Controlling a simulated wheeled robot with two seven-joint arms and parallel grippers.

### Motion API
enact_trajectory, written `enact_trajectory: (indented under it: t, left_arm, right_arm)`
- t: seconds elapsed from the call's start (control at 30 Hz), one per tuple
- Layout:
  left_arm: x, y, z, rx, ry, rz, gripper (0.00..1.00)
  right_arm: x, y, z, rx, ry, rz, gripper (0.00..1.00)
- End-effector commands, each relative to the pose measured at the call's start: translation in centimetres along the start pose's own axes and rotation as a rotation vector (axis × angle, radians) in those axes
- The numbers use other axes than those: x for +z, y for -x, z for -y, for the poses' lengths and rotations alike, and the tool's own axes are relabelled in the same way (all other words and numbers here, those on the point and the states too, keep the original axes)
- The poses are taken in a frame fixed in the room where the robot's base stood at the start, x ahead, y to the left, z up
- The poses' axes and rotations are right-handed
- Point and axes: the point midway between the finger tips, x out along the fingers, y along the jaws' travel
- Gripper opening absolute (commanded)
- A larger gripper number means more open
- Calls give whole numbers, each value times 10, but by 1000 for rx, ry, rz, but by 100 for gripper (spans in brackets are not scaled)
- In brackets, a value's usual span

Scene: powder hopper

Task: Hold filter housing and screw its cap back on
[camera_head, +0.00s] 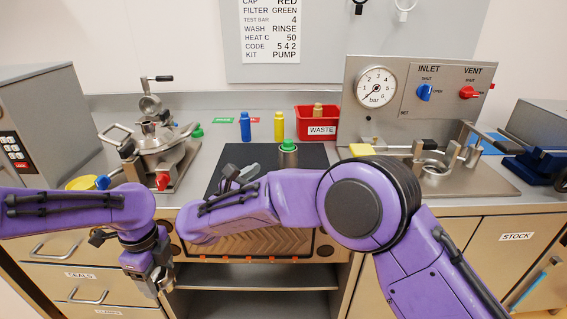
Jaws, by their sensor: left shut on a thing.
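A short metal cylinder (288,158), which looks like the filter housing, stands upright on the black mat, with a green piece (289,145) at its top. My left gripper (163,282) points down in front of the counter's front edge, at the lower left. It is shut on a small shiny metallic thing, mostly hidden by the fingers; I cannot tell which part it is. My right arm crosses the middle of the view. Grey parts of what looks like my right gripper (238,174) show over the mat, left of the cylinder and apart from it. Its fingers are not clear.
A black mat (318,153) lies mid-counter. Behind it stand a blue bottle (245,127), a yellow bottle (279,126) and a red waste bin (317,125). A metal hopper (152,140) stands left. A gauge panel (420,95) and metal fittings (432,165) are right.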

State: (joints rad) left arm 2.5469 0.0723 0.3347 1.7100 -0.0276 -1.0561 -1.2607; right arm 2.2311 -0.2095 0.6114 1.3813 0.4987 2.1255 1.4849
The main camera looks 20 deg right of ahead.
Motion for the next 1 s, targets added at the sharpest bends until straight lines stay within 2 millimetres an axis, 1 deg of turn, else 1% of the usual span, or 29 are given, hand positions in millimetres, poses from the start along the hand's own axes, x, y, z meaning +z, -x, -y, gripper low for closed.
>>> enact_trajectory:
  t: [0.33, 0.43, 0.6, 0.7, 0.8, 1.0]
  left_arm:
    - [0, 1, 0, 0, 1, 0, 35]
    - [0, 4, 0, 0, 1, 0, 35]
    - [0, 11, 0, 0, 1, 0, 35]
    - [0, 12, 0, 0, 1, 0, 35]
    - [0, 13, 0, 0, 1, 0, 35]
    - [0, 12, 0, 0, 1, 0, 35]
  right_arm:
    - [0, -3, 0, -1, 1, 0, 85]
    - [1, -16, 0, -3, 3, -2, 85]
    - [2, -50, 0, -2, 3, -2, 85]
    - [2, -63, 0, -1, 2, -1, 85]
    - [1, -68, 0, 0, 2, 0, 85]
    - [0, -68, 0, 1, 2, 0, 85]
